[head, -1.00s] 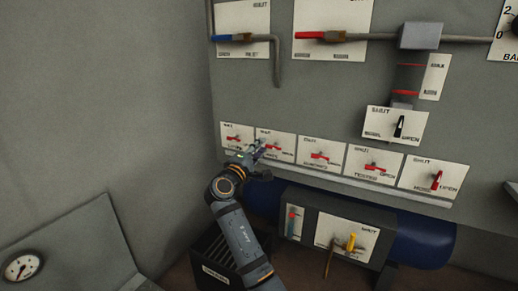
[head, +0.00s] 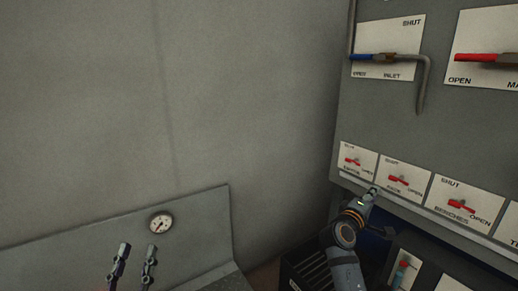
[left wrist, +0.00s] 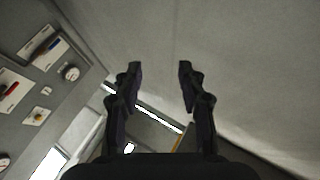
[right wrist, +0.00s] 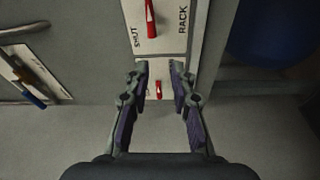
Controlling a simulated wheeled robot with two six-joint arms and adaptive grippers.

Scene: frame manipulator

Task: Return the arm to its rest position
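My right arm reaches up to the row of small red levers. Its gripper (head: 373,193) is at the lower edge of the second plate from the left, whose red lever (head: 399,180) lies roughly level. In the right wrist view the gripper (right wrist: 160,70) has its fingers apart, with nothing held; a small red lever (right wrist: 158,90) shows in the gap between them. The RACK plate's red lever (right wrist: 151,18) is beyond the tips. My left gripper (head: 134,252) points up at the lower left. In the left wrist view (left wrist: 160,68) it is open and empty.
A round gauge (head: 161,222) sits on a grey console (head: 85,245) behind my left gripper. The blue INLET lever (head: 376,57) is on the upper panel. A dark slatted crate (head: 305,268) is below the panel. Bare wall (head: 240,100) fills the middle.

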